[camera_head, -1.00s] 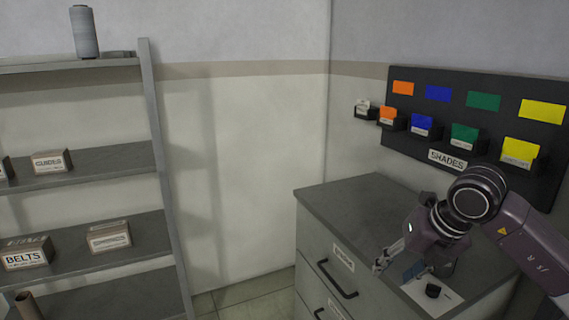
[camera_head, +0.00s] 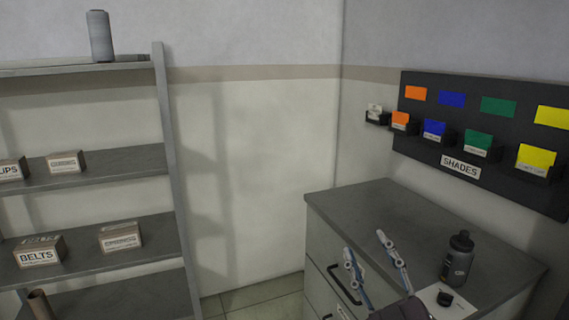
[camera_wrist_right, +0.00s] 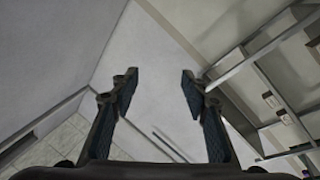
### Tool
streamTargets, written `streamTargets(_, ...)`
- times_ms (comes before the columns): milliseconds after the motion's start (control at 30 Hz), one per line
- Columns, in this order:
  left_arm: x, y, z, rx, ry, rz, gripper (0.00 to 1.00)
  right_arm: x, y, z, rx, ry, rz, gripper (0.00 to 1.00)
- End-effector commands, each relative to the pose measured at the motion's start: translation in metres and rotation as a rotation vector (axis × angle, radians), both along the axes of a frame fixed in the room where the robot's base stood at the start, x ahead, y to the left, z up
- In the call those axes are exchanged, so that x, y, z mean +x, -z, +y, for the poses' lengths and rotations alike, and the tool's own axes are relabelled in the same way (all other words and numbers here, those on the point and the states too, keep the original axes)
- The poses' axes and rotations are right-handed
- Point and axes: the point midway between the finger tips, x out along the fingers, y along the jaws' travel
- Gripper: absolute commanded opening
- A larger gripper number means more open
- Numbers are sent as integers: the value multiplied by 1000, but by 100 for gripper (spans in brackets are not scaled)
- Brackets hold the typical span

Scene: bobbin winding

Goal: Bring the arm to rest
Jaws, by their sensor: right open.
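My right gripper (camera_head: 368,246) is at the lower right of the head view, in front of the grey cabinet (camera_head: 370,207). Its two fingers are spread, with nothing between them. In the right wrist view the same gripper (camera_wrist_right: 160,80) is open and empty, with wall and floor behind it. Most of my right arm is out of the head view. My left gripper is not in view.
A dark grey bottle (camera_head: 458,260) and a white sheet with a small black item (camera_head: 445,298) are on the cabinet top. A SHADES board (camera_head: 478,105) with coloured cards hangs behind.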

Motion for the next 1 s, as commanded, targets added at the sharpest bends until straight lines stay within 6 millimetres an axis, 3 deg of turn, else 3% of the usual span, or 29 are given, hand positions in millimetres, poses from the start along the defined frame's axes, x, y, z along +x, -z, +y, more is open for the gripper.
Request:
streamTargets(33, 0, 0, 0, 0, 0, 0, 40, -3, 35, -18, 61, 61, 120, 42)
streamTargets(167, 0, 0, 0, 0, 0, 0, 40, -26, 126, -53, 172, 195, 429, 42)
streamTargets(300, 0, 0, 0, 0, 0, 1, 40, -79, 218, -70, 250, 294, 761, 42)
streamTargets(400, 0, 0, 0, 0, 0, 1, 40, -126, 269, -71, 282, 335, 977, 42)
streamTargets(600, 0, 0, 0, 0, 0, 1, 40, -213, 329, -60, 314, 359, 1309, 42)
streamTargets(800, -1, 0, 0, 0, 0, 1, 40, -292, 359, -45, 326, 346, 1575, 42)
streamTargets(1000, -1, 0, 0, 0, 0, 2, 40, -281, 417, -43, 316, 352, 1604, 42)
